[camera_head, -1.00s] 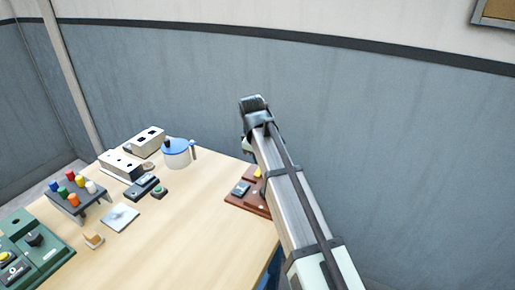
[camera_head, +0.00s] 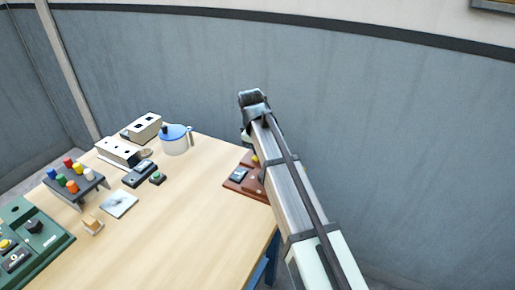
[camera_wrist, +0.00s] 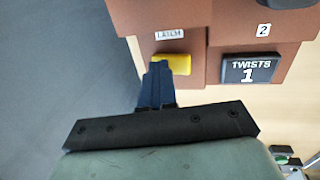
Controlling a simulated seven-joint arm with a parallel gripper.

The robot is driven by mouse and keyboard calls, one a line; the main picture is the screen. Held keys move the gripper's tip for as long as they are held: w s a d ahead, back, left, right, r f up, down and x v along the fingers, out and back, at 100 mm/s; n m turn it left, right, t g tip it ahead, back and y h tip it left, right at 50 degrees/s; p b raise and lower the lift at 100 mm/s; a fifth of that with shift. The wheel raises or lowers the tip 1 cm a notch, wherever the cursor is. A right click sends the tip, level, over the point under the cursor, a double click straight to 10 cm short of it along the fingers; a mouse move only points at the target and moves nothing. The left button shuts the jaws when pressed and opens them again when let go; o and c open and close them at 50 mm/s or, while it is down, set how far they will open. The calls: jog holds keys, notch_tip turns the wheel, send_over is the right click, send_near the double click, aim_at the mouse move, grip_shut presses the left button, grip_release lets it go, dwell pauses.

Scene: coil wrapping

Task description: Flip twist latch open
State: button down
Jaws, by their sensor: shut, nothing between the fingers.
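The yellow latch (camera_wrist: 177,62) sits under a "LATCH" label on a reddish-brown fixture (camera_wrist: 205,72) in the wrist view. My gripper (camera_wrist: 158,70) is shut, with its dark fingers overlapping the lower left part of the yellow latch. I cannot tell whether the fingertips touch it. A black "TWISTS 1" display (camera_wrist: 250,69) is to the right of the latch. In the head view the fixture (camera_head: 236,186) stands at the table's right edge, partly hidden behind my arm, with a bit of yellow (camera_head: 255,160) showing. The fingers are hidden there.
The wooden table (camera_head: 190,215) has free room left of the fixture. A blue-lidded pot (camera_head: 174,141), white boxes (camera_head: 119,152), a rack of coloured pegs (camera_head: 78,187) and a green panel (camera_head: 33,245) stand farther left.

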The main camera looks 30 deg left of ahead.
jog(key=shift+s+f, duration=0.15)
jog(key=shift+s, duration=0.75)
jog(key=shift+r, duration=0.2)
jog(key=v, duration=1.3)
jog(key=shift+r, duration=0.4)
jog(key=shift+s, duration=0.1)
jog(key=shift+w+r, duration=0.15)
jog(key=shift+w, duration=0.6)
